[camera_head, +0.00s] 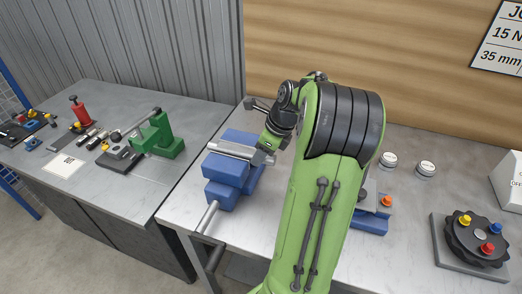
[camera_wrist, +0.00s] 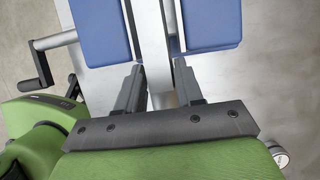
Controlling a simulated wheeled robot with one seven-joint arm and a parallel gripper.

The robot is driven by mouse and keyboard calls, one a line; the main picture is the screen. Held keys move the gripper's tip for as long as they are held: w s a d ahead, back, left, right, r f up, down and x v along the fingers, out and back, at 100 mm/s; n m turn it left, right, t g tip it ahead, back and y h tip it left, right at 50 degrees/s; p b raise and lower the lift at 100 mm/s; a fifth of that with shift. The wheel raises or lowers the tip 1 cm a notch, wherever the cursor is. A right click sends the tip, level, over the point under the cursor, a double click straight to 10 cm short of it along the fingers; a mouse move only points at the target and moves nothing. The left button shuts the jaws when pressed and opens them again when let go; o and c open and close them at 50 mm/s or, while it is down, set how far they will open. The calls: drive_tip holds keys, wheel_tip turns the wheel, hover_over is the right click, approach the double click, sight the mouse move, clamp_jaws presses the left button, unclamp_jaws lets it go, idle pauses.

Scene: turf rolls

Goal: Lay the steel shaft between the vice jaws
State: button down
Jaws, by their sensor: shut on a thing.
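The blue vice (camera_head: 222,192) stands on the right bench, left of my arm. In the wrist view its two blue jaws, left (camera_wrist: 97,32) and right (camera_wrist: 212,22), lie apart with a gap between them. The grey steel shaft (camera_wrist: 152,38) runs lengthwise in that gap, seen from above; whether it rests on the vice is not clear. My gripper (camera_wrist: 158,78) is shut on the shaft, one dark finger on each side. In the head view my gripper (camera_head: 265,150) is at the vice's upper right, largely hidden by my arm.
A crank with a black handle (camera_wrist: 42,70) sticks out left in the wrist view. Two round white-topped items (camera_head: 426,168) and a dark disc with coloured knobs (camera_head: 477,238) stand on the right. A green clamp (camera_head: 160,140) stands on the left bench.

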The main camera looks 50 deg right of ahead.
drive_tip(key=shift+f+b, duration=0.8)
drive_tip(key=shift+f, duration=0.85)
drive_tip(key=c, duration=0.6)
unclamp_jaws()
drive_tip(key=shift+c, duration=0.2)
drive_tip(key=shift+s, duration=0.1)
drive_tip(key=p+v, duration=0.7)
drive_tip(key=v, duration=0.8)
drive_tip(key=shift+r, duration=0.35)
